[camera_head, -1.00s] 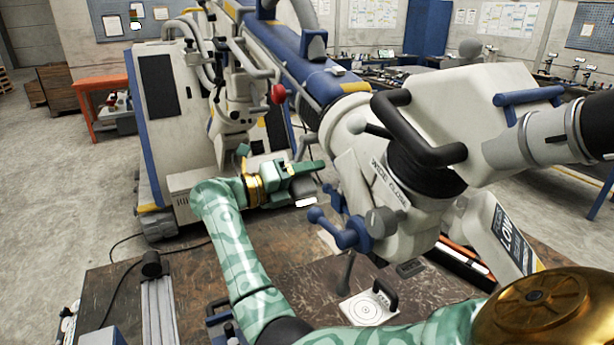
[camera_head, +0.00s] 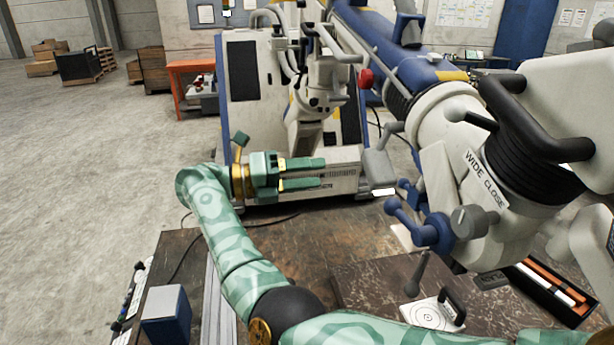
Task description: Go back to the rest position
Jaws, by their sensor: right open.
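My right gripper (camera_head: 322,173) is at the middle left, at the end of my green patterned arm. Its two green fingers point right, one above the other, with a gap and nothing between them. The microscope arm (camera_head: 440,75) runs from upper middle to the right and carries a large white head (camera_head: 580,110) marked WIDE CLOSE. A grey paddle-shaped part (camera_head: 378,168) of the microscope is right of the fingertips, apart from them. Blue knobs (camera_head: 430,232) sit below the head. My left gripper is not in view.
A dark table (camera_head: 310,240) lies below, with a target card (camera_head: 432,314) and black handle, an open case (camera_head: 555,295) and a blue box (camera_head: 166,312). The white microscope cabinet (camera_head: 255,95) stands behind my gripper. Open floor (camera_head: 90,170) is at left.

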